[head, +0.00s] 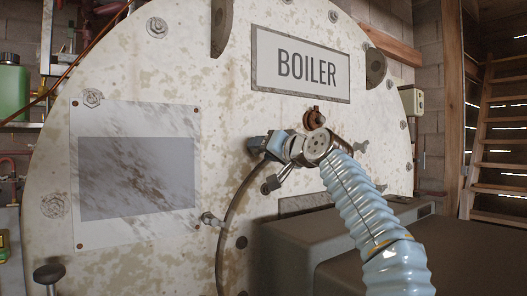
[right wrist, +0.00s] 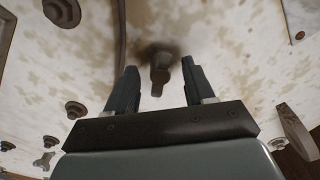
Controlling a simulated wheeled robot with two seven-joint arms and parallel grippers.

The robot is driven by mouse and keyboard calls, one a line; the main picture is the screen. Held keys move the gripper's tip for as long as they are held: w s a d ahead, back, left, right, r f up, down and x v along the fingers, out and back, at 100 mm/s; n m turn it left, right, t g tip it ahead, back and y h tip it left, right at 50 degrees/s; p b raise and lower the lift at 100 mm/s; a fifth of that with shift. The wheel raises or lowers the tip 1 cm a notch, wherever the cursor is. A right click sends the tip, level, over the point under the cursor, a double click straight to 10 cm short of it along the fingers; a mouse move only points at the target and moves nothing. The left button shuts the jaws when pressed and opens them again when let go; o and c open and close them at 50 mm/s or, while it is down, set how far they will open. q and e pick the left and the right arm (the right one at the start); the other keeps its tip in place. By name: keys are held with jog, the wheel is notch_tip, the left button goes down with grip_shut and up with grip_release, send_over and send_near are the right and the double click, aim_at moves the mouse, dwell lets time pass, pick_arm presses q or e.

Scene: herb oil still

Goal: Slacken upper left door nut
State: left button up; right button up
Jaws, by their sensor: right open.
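The boiler's pale, stained front plate (head: 200,60) fills most of the head view. My right gripper (head: 262,167) is held close to it, left of the rust-coloured fitting (head: 315,118). In the right wrist view the gripper (right wrist: 160,86) is open, its two dark fingers apart. A brown-grey nut with a narrow tab (right wrist: 159,78) projects from the plate between the fingertips, with gaps visible on both sides. I cannot tell for sure whether it is the upper left door nut. In the head view my gripper hides it. My left gripper is not in view.
A small knob (head: 210,218) projects lower left. A dark thin pipe (head: 224,225) curves down the plate beside my gripper. A grey box-like housing (head: 345,235) stands below my right arm. A wooden ladder (head: 497,135) is far right.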

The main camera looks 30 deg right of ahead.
jog(key=s+d+b, duration=0.1)
jog(key=s+b, duration=0.2)
jog(key=s, duration=1)
jog(key=shift+s+b, duration=0.15)
jog(key=shift+b, duration=0.25)
